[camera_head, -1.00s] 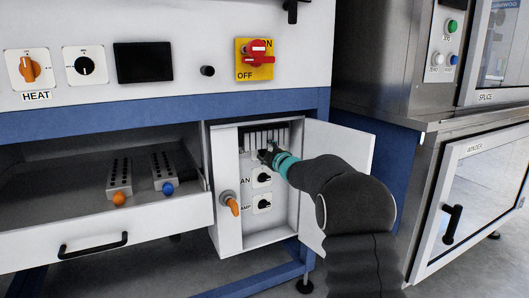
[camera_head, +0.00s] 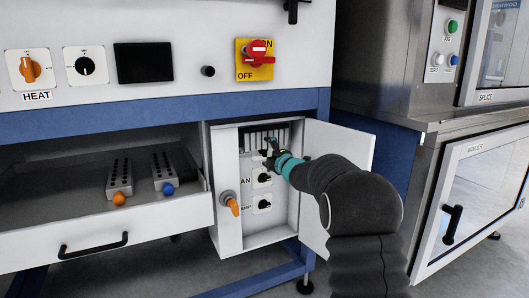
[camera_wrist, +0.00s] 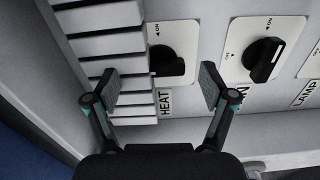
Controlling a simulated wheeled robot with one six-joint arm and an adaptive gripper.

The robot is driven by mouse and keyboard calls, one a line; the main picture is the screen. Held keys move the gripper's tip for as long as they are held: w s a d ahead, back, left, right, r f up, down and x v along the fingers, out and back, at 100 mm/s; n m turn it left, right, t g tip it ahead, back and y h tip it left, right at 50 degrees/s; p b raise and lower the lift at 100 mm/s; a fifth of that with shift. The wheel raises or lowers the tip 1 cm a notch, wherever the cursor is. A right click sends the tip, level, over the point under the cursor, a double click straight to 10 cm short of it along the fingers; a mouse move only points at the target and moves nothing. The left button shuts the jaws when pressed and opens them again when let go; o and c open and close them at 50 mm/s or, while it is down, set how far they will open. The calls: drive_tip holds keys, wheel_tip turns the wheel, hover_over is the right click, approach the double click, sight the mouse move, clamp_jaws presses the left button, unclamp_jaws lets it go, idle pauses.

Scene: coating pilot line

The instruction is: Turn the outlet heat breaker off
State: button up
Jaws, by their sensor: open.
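The heat breaker is a black rotary knob (camera_wrist: 168,62) on a white plate with an ON mark, above a label reading HEAT (camera_wrist: 166,101) in the wrist view. My gripper (camera_wrist: 158,88) is open, its two fingers apart on either side of the HEAT label and the knob, with nothing held. Whether a finger touches the knob cannot be told, and its pointer setting is unclear. In the head view my gripper (camera_head: 270,152) is inside the open cabinet (camera_head: 228,190), above the fan knob (camera_head: 265,177), and hides the heat breaker.
The fan knob also shows in the wrist view (camera_wrist: 263,60), beside the LAMP label (camera_wrist: 307,92). White slats (camera_wrist: 103,45) lie close to the left finger. The cabinet door (camera_head: 345,150) stands open at right. An open drawer (camera_head: 90,235) is at left.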

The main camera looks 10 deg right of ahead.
drive_tip(key=v, duration=0.4)
drive_tip(key=shift+s+d, duration=0.1)
drive_tip(key=shift+s, duration=0.25)
